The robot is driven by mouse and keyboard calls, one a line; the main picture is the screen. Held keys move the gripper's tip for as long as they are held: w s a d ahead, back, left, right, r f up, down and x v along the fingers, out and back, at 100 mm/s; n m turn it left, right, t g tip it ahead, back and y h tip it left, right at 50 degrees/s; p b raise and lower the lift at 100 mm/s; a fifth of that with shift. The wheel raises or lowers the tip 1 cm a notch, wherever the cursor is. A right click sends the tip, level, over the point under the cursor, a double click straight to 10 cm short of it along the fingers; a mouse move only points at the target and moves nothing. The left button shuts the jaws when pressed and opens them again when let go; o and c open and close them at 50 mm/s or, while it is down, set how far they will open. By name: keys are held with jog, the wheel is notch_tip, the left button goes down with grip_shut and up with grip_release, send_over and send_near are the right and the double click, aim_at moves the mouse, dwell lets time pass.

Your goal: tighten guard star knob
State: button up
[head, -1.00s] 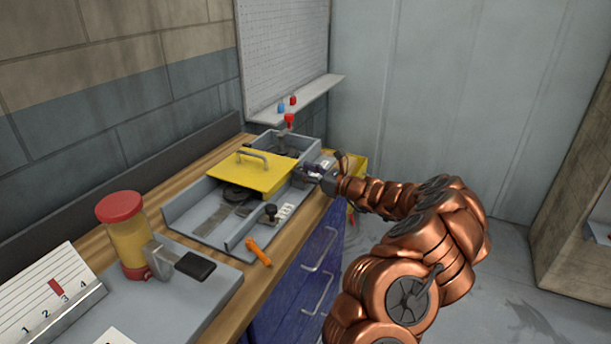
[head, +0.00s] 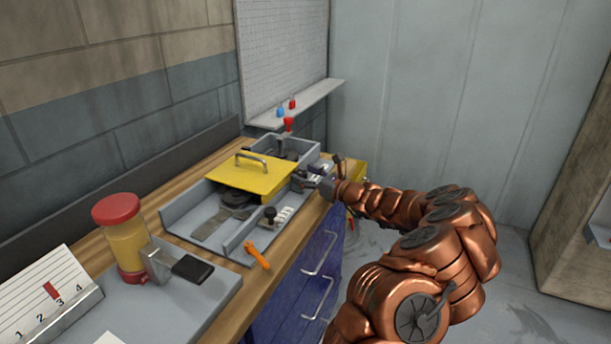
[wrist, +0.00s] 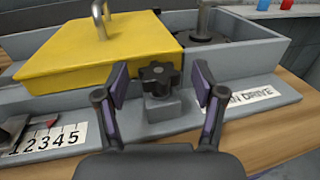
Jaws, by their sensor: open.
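The guard star knob (wrist: 160,78) is black and lobed, and sits on a grey block at the front wall of the grey housing in the wrist view. My gripper (wrist: 160,85) is open, with one finger on each side of the knob and a visible gap to both. In the head view my gripper (head: 309,183) is at the right front of the housing, and it hides the knob there. The yellow guard (wrist: 100,50) lies flat over the housing just behind and left of the knob, its handle on top. It also shows in the head view (head: 240,177).
A number strip (wrist: 48,140) lies left of the knob, and a "DRIVE" label (wrist: 250,98) lies right. A red-capped jar (head: 125,245) stands at the left front.

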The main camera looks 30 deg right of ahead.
jog(key=v, duration=1.2)
dwell(0.3)
dwell(0.3)
